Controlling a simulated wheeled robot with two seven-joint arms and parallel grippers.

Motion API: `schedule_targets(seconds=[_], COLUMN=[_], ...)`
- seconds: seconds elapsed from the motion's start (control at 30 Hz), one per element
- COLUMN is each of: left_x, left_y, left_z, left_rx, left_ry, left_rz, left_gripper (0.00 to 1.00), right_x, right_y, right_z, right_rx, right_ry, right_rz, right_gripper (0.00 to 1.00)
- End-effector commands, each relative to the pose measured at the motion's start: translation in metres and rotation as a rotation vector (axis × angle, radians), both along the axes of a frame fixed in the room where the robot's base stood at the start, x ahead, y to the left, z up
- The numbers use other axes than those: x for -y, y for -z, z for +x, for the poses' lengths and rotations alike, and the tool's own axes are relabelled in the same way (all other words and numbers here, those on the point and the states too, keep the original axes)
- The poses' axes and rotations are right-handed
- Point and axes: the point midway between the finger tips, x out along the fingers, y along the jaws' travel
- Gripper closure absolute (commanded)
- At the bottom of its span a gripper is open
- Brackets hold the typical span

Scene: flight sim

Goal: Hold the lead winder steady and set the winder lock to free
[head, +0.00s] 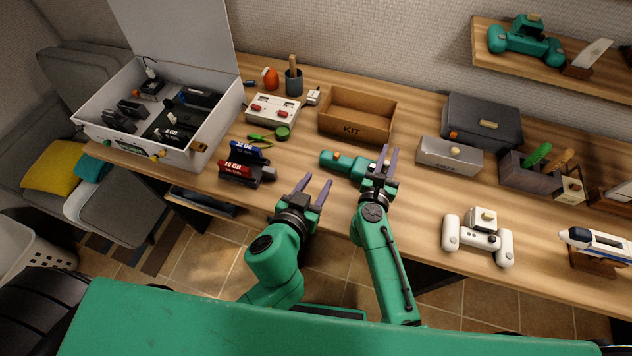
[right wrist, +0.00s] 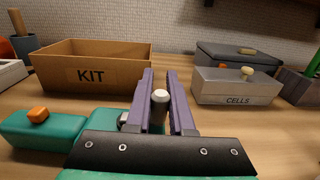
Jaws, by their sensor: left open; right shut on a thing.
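A teal device with an orange knob (head: 336,156), which I take to be the lead winder (head: 345,164), lies on the desk in front of the KIT box. In the right wrist view the winder (right wrist: 45,133) is at the left, its orange knob (right wrist: 38,114) on top. My right gripper (head: 388,158) is shut on a grey post with a white top (right wrist: 160,100) at the winder's right end. The post's base is hidden by my gripper. My left gripper (head: 315,184) is open and empty, at the desk's front edge, left of and nearer than the winder. I cannot tell the lock's setting.
The KIT box (head: 345,128) stands behind the winder. A grey CELLS box (head: 440,165) is to the right. A dark stand with red and blue cartridges (head: 262,173) is left of my left gripper. A white controller (head: 478,240) sits front right. Bare desk lies between.

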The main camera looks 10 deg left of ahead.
Motion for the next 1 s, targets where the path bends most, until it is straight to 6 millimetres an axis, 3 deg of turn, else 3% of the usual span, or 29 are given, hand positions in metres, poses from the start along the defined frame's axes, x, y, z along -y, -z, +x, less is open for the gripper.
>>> schedule_targets(seconds=[0.3, 0.33, 0.4, 0.43, 0.77, 0.87, 1.0], left_x=[0.000, 0.000, 0.000, 0.000, 0.000, 0.000, 0.000], left_y=[0.000, 0.000, 0.000, 0.000, 0.000, 0.000, 0.000], left_z=[-0.001, -0.001, -0.001, -0.001, -0.001, -0.001, -0.001], left_rx=[0.000, 0.000, 0.000, 0.000, 0.000, 0.000, 0.000], left_ry=[0.000, 0.000, 0.000, 0.000, 0.000, 0.000, 0.000], left_rz=[0.000, 0.000, 0.000, 0.000, 0.000, 0.000, 0.000], left_gripper=[0.53, 0.53, 0.53, 0.53, 0.53, 0.53, 0.53], right_x=[0.000, 0.000, 0.000, 0.000, -0.001, -0.004, -0.014], right_y=[0.000, 0.000, 0.000, 0.000, 0.000, 0.001, 0.002], right_z=[0.000, 0.000, 0.000, 0.000, -0.003, -0.016, -0.052], right_rx=[0.000, 0.000, 0.000, 0.000, 0.000, -0.002, -0.005], right_ry=[0.000, 0.000, 0.000, 0.000, -0.001, -0.001, -0.003], right_rz=[0.000, 0.000, 0.000, 0.000, 0.000, 0.001, -0.001], right_gripper=[1.00, 0.76, 0.49, 0.44, 0.44, 0.44, 0.44])
